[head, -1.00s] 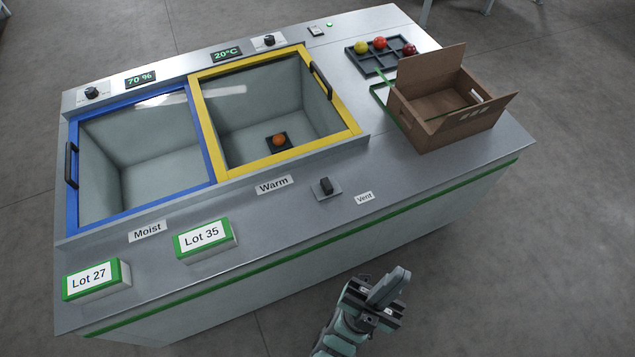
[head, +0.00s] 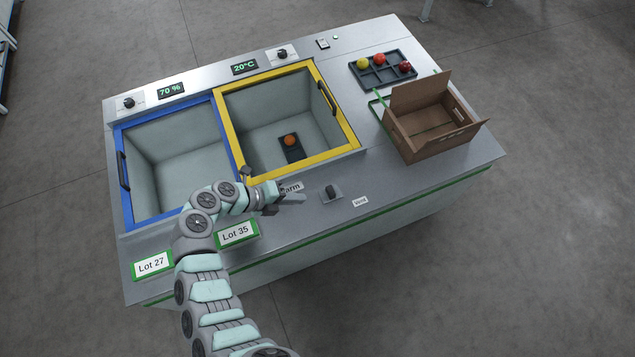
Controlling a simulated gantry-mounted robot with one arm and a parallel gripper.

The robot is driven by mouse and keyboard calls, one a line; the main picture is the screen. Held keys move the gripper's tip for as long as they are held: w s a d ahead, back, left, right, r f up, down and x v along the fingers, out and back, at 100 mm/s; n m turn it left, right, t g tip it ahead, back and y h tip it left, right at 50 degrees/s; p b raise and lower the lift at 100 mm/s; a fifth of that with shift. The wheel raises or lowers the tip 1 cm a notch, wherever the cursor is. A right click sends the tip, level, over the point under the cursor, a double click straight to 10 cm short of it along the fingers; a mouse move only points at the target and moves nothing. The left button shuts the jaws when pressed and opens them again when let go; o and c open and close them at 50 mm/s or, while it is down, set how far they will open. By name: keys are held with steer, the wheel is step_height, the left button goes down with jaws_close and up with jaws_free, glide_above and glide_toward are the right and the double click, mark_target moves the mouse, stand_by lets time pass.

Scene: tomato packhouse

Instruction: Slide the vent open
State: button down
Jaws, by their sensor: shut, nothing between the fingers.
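The vent control is a small black knob (head: 331,191) on a light grey plate, on the counter near its front edge. The "Vent" label (head: 360,202) lies to its right. My gripper (head: 302,200) is shut and empty. Its fingers point right, toward the knob, and end a little left of it with a visible gap. My gripper covers part of the "Warm" label (head: 293,187). How high the fingers are above the counter is hard to tell.
The yellow-framed bin (head: 344,115) holds an orange tomato (head: 291,140); the blue-framed bin (head: 121,205) looks empty. Lot 35 (head: 236,234) and Lot 27 (head: 152,264) blocks sit at the front. A cardboard box (head: 425,152) and a tomato tray (head: 388,78) stand right.

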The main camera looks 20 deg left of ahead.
mark_target(328, 194)
steer(key=shift+y, duration=0.5)
steer(key=a, duration=0.2)
steer(key=s+a, duration=0.1)
steer(key=shift+s+a+r, duration=0.1)
steer(key=shift+s+a, duration=0.1)
steer(key=shift+a, duration=0.2)
steer(key=shift+w+d, duration=0.1)
steer(key=b+x, duration=0.1)
steer(key=x, duration=0.8)
steer(key=w+d, duration=0.2)
steer(key=shift+w+d+f, duration=0.2)
steer(key=shift+d+f, duration=0.05)
steer(key=shift+f, duration=0.1)
steer(key=shift+w+d, duration=0.35)
steer(key=shift+w, duration=0.05)
steer(key=shift+f, duration=0.1)
